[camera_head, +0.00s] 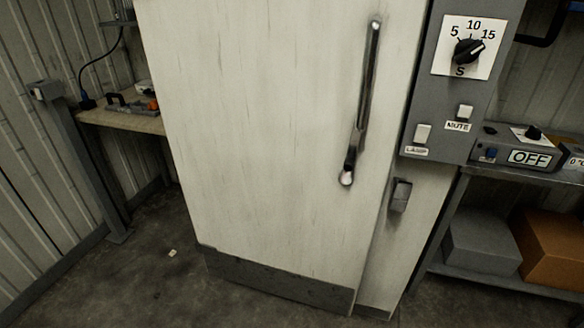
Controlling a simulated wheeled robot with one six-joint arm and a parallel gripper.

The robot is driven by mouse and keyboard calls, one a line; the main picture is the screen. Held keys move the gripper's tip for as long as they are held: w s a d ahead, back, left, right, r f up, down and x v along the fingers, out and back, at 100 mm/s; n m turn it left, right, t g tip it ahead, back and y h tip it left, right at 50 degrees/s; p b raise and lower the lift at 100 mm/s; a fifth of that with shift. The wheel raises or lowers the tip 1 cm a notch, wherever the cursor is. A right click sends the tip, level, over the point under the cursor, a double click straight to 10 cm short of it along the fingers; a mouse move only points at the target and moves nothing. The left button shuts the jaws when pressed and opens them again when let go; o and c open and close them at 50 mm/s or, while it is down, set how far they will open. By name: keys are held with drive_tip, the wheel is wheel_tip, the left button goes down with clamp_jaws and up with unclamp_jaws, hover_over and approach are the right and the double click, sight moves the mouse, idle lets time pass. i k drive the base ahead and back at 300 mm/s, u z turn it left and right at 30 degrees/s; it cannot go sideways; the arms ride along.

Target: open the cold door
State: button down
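The cold door (265,130) is a tall, pale panel with a dark kick plate (270,285) along its bottom. It fills the middle of the view and looks shut in its frame. A long, dark metal handle (367,90) runs nearly upright near the door's right edge, with bright ends at top and bottom. A small grey latch piece (400,195) sits on the frame to the right of the door's edge. My gripper is not in view, and nothing touches the handle.
A grey control panel (480,95) with a dial (468,50) and switches labelled MUTE and LAMP is right of the door. A shelf at the right holds a box marked OFF (530,157), with cartons (550,245) below. A wooden bench (125,118) stands left. The floor in front looks clear.

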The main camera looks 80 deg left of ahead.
sight(259, 101)
drive_tip(key=u, duration=0.35)
drive_tip(key=i, duration=0.7)
drive_tip(key=u, duration=1.15)
drive_tip(key=i, duration=0.6)
drive_tip(key=u, duration=0.55)
